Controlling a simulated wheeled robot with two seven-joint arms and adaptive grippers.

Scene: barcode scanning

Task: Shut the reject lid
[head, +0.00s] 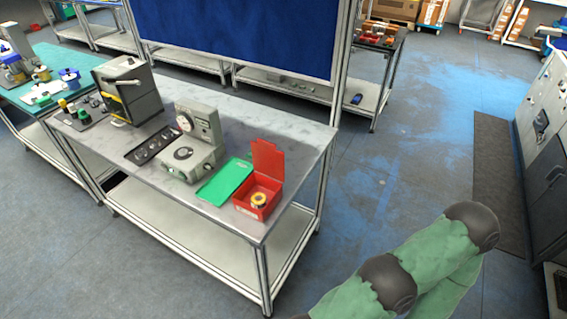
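The reject box is a small red open-topped box (258,205) near the right front corner of the metal workbench. Its red lid (268,160) stands upright at the back edge, so the box is open. Neither of my grippers shows in the head view. Green-covered parts of my arm show at the lower right, away from the bench.
A green mat (224,182) lies left of the red box. A grey device with a dial (186,122), a dark tray (154,145) and a dark box-shaped machine (128,88) stand further left on the workbench (270,125). Floor (400,150) right of the bench is clear.

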